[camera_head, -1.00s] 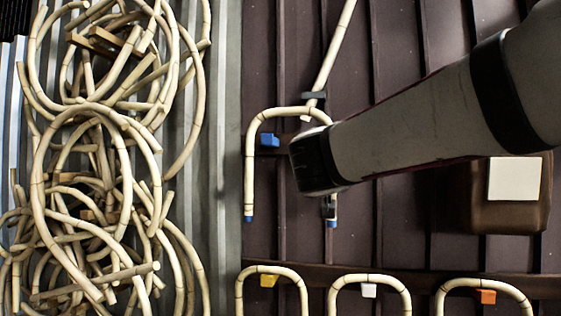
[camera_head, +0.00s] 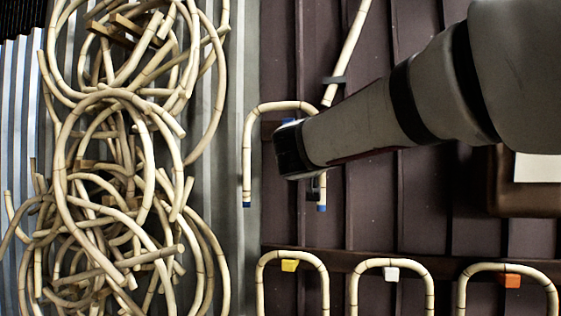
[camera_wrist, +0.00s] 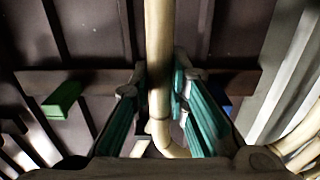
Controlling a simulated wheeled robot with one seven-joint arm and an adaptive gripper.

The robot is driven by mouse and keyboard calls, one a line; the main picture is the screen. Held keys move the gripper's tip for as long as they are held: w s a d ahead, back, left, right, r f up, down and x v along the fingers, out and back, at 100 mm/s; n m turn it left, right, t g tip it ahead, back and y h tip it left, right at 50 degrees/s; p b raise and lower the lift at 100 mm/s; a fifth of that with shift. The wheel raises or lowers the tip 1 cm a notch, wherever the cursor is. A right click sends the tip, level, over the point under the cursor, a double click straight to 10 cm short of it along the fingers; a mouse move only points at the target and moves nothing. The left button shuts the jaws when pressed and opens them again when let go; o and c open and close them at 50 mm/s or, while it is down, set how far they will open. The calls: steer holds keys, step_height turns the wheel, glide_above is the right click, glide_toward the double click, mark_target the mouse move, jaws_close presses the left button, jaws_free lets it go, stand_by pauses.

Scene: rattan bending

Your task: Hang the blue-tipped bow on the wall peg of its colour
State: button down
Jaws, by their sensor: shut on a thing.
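The blue-tipped bow (camera_head: 247,150) is an inverted U of pale cane in the head view. One blue end (camera_head: 247,204) hangs at left, the other (camera_head: 322,207) below my arm. In the wrist view my gripper (camera_wrist: 156,88) has its teal fingers shut on one cane leg (camera_wrist: 158,50). The head view hides the fingers behind my arm. The blue peg (camera_head: 288,121) shows in part just under the bow's top, at my arm's edge. In the wrist view the blue peg (camera_wrist: 221,107) is mostly hidden behind the right finger. I cannot tell whether bow and peg touch.
Bows hang on yellow (camera_head: 289,265), white (camera_head: 391,273) and orange (camera_head: 511,280) pegs along the lower rail. A green peg (camera_wrist: 62,100) is left in the wrist view. A straight cane (camera_head: 350,45) stands above. A tangled cane pile (camera_head: 110,150) fills the left.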

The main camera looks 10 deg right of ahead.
steer(key=f+b+x, duration=0.1)
steer(key=b+x, duration=0.1)
steer(key=x, duration=0.5)
steer(key=shift+w+d+b, duration=0.15)
steer(key=shift+b, duration=0.2)
steer(key=shift+w+f, duration=0.1)
steer(key=shift+f, duration=0.1)
stand_by(0.6)
steer(key=c, duration=1.5)
jaws_free()
steer(key=shift+o, duration=0.2)
steer(key=v, duration=1.2)
